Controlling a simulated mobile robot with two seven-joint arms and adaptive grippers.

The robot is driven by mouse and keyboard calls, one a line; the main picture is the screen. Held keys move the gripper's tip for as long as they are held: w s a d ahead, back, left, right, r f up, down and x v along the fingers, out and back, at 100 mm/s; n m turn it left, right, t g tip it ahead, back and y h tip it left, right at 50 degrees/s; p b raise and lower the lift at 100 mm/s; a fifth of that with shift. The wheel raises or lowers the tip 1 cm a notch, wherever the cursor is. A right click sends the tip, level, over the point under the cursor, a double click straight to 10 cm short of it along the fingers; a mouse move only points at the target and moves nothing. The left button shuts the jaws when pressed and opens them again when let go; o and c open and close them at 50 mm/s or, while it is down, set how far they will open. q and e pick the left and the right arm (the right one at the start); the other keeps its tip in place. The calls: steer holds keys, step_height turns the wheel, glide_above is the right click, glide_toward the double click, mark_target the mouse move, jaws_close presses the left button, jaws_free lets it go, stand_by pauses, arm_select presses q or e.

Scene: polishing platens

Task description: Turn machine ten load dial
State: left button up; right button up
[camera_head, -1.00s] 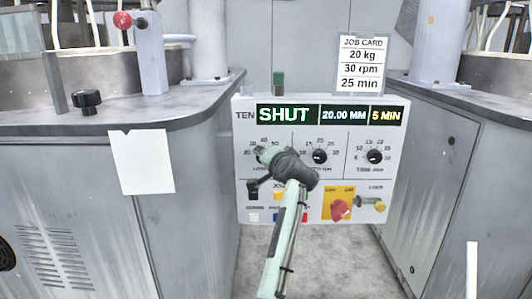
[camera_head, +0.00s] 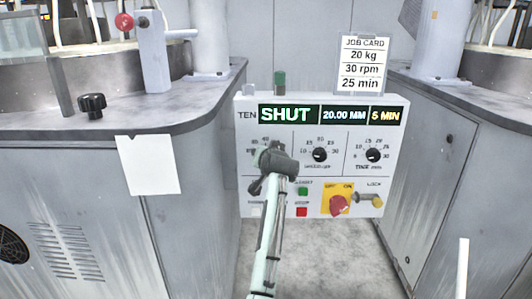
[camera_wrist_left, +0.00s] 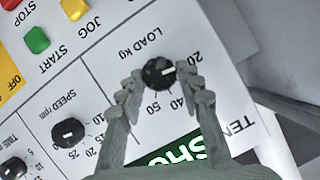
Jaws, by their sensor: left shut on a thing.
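Machine ten's white control panel (camera_head: 390,140) stands between two grey machines. Its load dial, a black knob with a white pointer line, shows in the left wrist view (camera_wrist_left: 159,73) under the label LOAD kg. The pointer line faces right in that view, toward the 20 side of the scale; a finger covers part of the scale. My left gripper (camera_wrist_left: 162,80) is shut on the load dial, one finger at each side. In the head view my left gripper (camera_head: 268,160) hides the dial. My right gripper is not in view.
The speed dial (camera_head: 320,155) and time dial (camera_head: 373,156) sit to the right on the panel. Below are a green button (camera_head: 303,191), red button (camera_head: 302,212) and a red knob (camera_head: 340,205) on yellow. The job card (camera_head: 362,64) reads 20 kg, 30 rpm, 25 min.

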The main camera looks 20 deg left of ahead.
arm_select(q)
steer(key=shift+f, duration=0.1)
stand_by(0.3)
steer(key=o, duration=1.2)
steer(key=shift+c, duration=0.2)
steer(key=v, duration=1.2)
